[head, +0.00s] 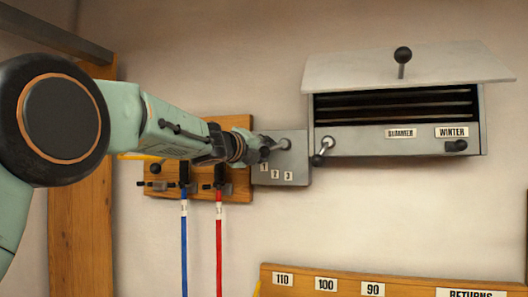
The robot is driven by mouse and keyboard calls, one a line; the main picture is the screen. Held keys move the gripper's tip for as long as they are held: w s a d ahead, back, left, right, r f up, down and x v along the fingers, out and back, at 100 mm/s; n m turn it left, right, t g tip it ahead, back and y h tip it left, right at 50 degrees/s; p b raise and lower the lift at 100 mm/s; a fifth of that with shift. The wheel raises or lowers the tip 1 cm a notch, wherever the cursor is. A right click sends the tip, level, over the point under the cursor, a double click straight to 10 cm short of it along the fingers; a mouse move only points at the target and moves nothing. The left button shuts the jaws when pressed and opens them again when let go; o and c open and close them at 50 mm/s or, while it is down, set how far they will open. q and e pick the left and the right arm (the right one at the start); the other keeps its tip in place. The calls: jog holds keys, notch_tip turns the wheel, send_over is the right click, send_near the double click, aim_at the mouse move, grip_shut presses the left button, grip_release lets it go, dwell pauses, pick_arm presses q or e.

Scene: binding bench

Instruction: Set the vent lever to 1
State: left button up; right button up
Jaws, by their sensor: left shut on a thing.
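The grey plate (300,172) on the wall carries the labels 1, 2 and 3, with 1 at the left and 3 at the right. The vent lever's round pivot (285,144) is on the upper part of this plate. The lever points left from it, toward the 1 label (265,168), into my gripper. My left gripper (258,147) reaches in from the left and is shut on the lever's end. The fingers largely hide that end, so its exact alignment with the 1 is hard to tell. My right gripper is not in view.
A grey vent box (360,140) with dark slats, SUMMER and WINTER labels hangs at the right. A small black-knobbed lever (317,160) is on its left. A wooden board (236,190) with blue (184,250) and red (219,250) hoses is behind my arm. A numbered wooden rack (400,291) is below.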

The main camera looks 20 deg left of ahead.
pick_arm(q)
jog(key=shift+d+f, duration=0.15)
jog(key=shift+f, duration=0.05)
jog(key=n+b, duration=0.1)
jog(key=f+n+b, duration=0.1)
jog(key=shift+d+f+b, duration=0.15)
jog(key=shift+f+b, duration=0.1)
jog(key=shift+b, duration=0.05)
grip_shut()
jog(key=n, duration=0.1)
jog(key=n+b, duration=0.1)
jog(key=n, duration=0.1)
jog(key=shift+d+f+t, duration=0.25)
jog(key=shift+d+t, duration=0.15)
jog(key=shift+r, duration=0.1)
jog(key=o, duration=0.7)
grip_release()
jog(key=o, duration=0.6)
jog(key=shift+s+d+r, duration=0.2)
jog(key=shift+d+r, duration=0.05)
jog(key=shift+d, duration=0.1)
jog(key=shift+c, duration=0.2)
jog(key=shift+a, duration=0.4)
